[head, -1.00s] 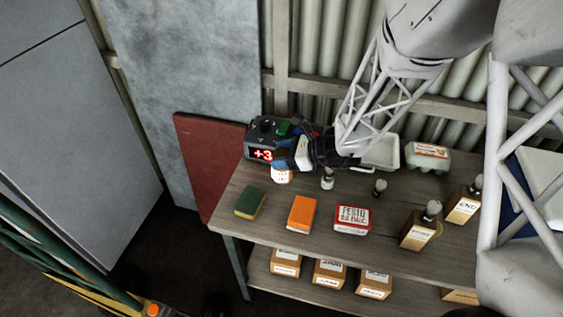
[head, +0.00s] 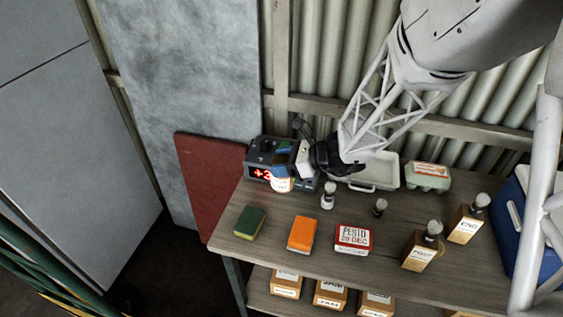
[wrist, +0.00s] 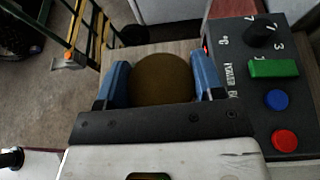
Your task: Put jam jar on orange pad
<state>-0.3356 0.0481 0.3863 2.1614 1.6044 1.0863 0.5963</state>
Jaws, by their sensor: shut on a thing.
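The jam jar (head: 281,185), pale with an orange-brown label, is held between the blue fingers of my gripper (head: 283,170) in front of the dark control box. In the wrist view, its round brown lid (wrist: 161,80) sits between both fingers of my gripper (wrist: 162,84). The jar appears raised above the table. The orange pad (head: 301,234) is a flat orange block near the table's front edge, below the jar in the head view, with nothing on it.
A green and yellow sponge (head: 250,222) lies left of the pad, and a red and white pesto box (head: 353,239) right of it. The control box (wrist: 265,75) is close beside my gripper. A small bottle (head: 328,195) stands right of the jar.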

